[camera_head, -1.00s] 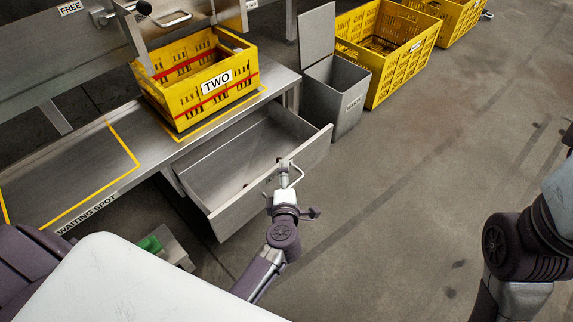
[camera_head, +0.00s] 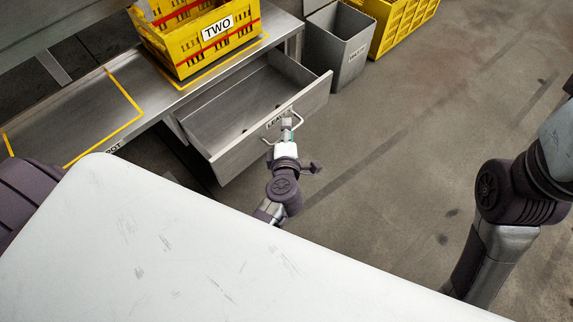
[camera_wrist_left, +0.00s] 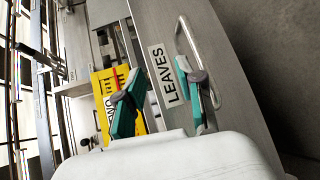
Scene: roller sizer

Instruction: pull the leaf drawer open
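The leaf drawer (camera_head: 268,136) stands pulled well out from under the metal bench, and its inside looks empty. Its front carries a "LEAVES" label, which also shows in the left wrist view (camera_wrist_left: 169,76), and a bar handle (camera_wrist_left: 187,40). My left gripper (camera_head: 287,126) is at the handle, in front of the drawer face. In the left wrist view its two teal fingers (camera_wrist_left: 158,100) are spread, with the label showing between them. The right-hand finger overlaps the lower handle; I cannot tell whether they touch. My right gripper is out of view; only that arm shows at the right.
A yellow crate marked "TWO" (camera_head: 200,48) stands on the bench (camera_head: 60,120). A grey bin (camera_head: 336,50) and another yellow crate (camera_head: 400,28) stand beyond the drawer. The floor to the right of the drawer is clear.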

